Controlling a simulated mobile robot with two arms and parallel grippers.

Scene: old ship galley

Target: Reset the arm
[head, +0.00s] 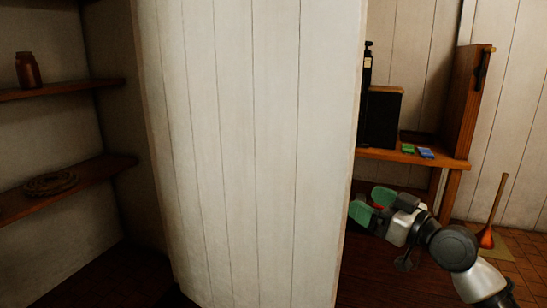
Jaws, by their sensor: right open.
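My right gripper (370,205) shows at the lower right, with its green fingers spread open and nothing between them. Its arm comes in from the bottom right corner. The gripper is just right of the edge of a white planked panel (240,150), and I cannot tell whether it touches it. My left gripper is not in view.
The panel fills the middle of the view. At left, wooden shelves (68,190) hold a brown jar (27,70) and a coiled rope (51,183). At right, a wooden desk (385,155) bears a dark box (382,118) and small green (408,148) and blue (425,153) items. An orange-ended tool (486,238) leans nearby.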

